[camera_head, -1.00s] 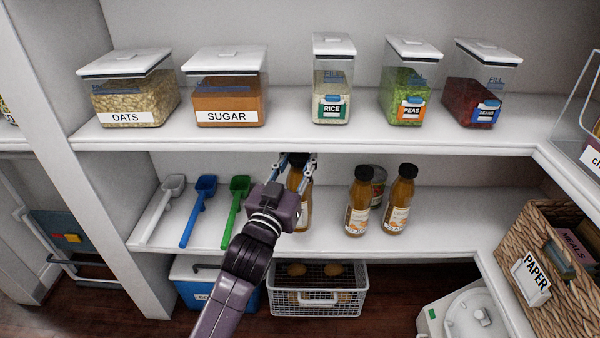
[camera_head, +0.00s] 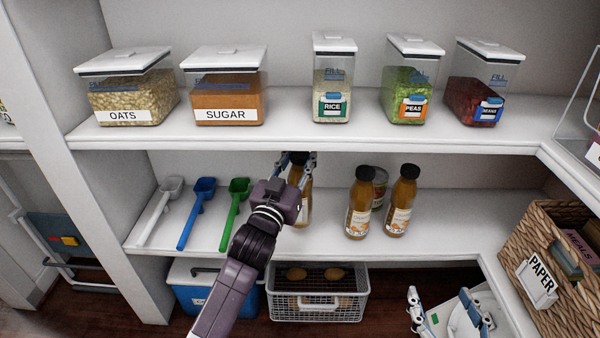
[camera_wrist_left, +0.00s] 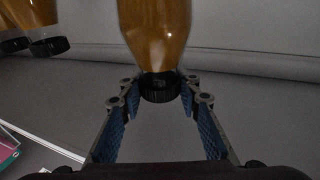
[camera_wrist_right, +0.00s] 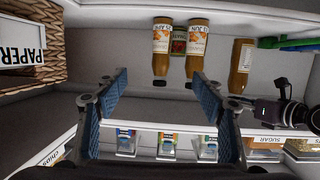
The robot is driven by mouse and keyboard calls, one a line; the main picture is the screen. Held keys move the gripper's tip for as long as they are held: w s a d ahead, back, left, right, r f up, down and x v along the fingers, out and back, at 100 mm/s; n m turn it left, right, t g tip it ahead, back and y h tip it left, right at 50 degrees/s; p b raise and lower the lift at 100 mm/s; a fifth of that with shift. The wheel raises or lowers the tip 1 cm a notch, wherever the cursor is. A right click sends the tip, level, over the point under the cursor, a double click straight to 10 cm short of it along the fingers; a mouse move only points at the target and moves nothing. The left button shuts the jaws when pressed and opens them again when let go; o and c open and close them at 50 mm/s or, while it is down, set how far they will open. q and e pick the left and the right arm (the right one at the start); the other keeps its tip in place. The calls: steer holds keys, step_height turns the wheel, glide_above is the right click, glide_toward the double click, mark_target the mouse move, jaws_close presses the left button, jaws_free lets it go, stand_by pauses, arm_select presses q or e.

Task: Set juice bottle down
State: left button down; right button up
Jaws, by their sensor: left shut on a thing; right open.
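An orange juice bottle (camera_head: 306,204) with a dark cap is upright at the middle shelf, right of the green scoop. My left gripper (camera_head: 297,160) is shut on it near the neck. In the left wrist view the bottle (camera_wrist_left: 155,30) and its black cap show between the blue finger pads (camera_wrist_left: 158,100). My arm hides part of the bottle, and I cannot tell whether its base touches the shelf. My right gripper (camera_head: 441,296) is open and empty, low at the right in the head view. Two similar bottles (camera_head: 360,205) (camera_head: 401,203) stand to the right.
A can (camera_head: 379,185) stands behind the two bottles. White, blue and green scoops (camera_head: 203,205) lie to the left. The shelf above (camera_head: 290,141) holds labelled containers. A paper basket (camera_head: 543,230) is at right. The middle shelf (camera_head: 450,225) is bare right of the bottles.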

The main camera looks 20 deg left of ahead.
mark_target(296, 178)
arm_select(q)
steer(key=shift+f, duration=0.25)
step_height(296, 178, down, 3)
steer(key=shift+w+f+b, duration=0.1)
steer(key=shift+w+b, duration=0.05)
steer(key=shift+b, duration=0.85)
arm_select(e)
step_height(296, 178, up, 12)
steer(key=a+t+y, duration=0.1)
steer(key=t+y, duration=0.1)
steer(key=t, duration=0.4)
steer(key=shift+w+a+f, duration=0.15)
steer(key=shift+w+a, duration=0.05)
steer(key=shift+a, duration=0.1)
arm_select(q)
steer(key=shift+f, duration=0.1)
steer(key=c, duration=1.8)
jaws_free()
steer(key=shift+f, duration=0.2)
steer(key=o, duration=0.4)
steer(key=shift+r, duration=0.2)
